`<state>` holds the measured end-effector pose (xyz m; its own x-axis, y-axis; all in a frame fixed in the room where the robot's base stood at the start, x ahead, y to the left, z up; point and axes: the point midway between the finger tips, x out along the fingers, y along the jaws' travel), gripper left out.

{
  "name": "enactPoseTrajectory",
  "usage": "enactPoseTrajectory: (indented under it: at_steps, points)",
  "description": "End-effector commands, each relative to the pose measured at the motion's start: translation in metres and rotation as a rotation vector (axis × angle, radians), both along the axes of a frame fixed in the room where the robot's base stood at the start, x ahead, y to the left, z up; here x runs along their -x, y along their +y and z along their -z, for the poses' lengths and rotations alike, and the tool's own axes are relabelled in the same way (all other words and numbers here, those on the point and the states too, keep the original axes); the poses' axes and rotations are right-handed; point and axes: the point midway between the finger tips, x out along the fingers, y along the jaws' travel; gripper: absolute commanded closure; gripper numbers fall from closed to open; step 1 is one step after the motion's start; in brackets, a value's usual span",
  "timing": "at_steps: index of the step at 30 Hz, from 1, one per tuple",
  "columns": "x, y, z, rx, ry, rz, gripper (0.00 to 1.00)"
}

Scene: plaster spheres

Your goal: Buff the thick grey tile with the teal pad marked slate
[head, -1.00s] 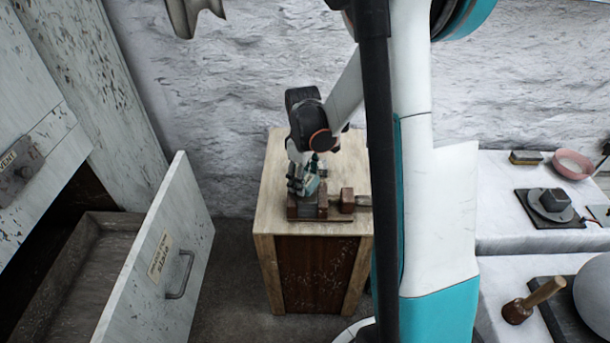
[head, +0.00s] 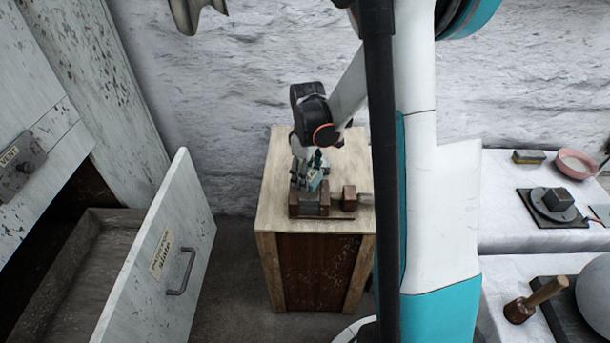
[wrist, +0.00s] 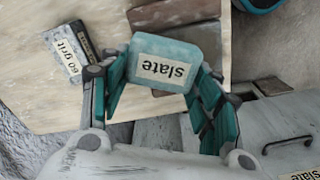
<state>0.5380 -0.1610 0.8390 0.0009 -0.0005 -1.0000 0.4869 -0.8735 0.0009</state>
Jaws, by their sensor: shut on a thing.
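The teal pad (wrist: 180,50) carries a white label reading "slate", upside down in the wrist view. My gripper (wrist: 160,82) is shut on it, one teal finger at each side. In the head view my gripper (head: 312,178) is low over a wooden clamp (head: 323,200) on a small wooden cabinet. A grey piece (head: 310,209), seemingly the tile, shows between the clamp's brown blocks. The pad and fingers hide much of it, and I cannot tell whether the pad touches it.
A block labelled "60 grit" (wrist: 68,50) lies left of the pad on the cabinet top (head: 276,170). An open drawer (head: 165,245) labelled "slate" juts out at left.

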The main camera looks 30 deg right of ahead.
Motion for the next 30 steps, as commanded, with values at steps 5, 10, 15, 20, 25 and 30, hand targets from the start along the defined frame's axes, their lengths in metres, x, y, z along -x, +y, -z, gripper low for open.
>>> enactPoseTrajectory:
  at_steps: [5, 10, 15, 20, 25, 30]
  points:
    - [-0.006, -0.011, 0.001, 0.000, 0.000, 0.001, 0.69]
    - [-0.007, -0.013, 0.002, 0.001, 0.000, 0.000, 0.69]
    - [-0.003, -0.005, 0.001, 0.000, 0.000, -0.001, 0.69]
    - [0.002, 0.004, 0.001, -0.001, 0.000, -0.001, 0.69]
    - [0.004, 0.008, 0.000, -0.001, 0.000, 0.000, 0.69]
    - [0.009, 0.016, -0.001, -0.001, 0.000, -0.001, 0.69]
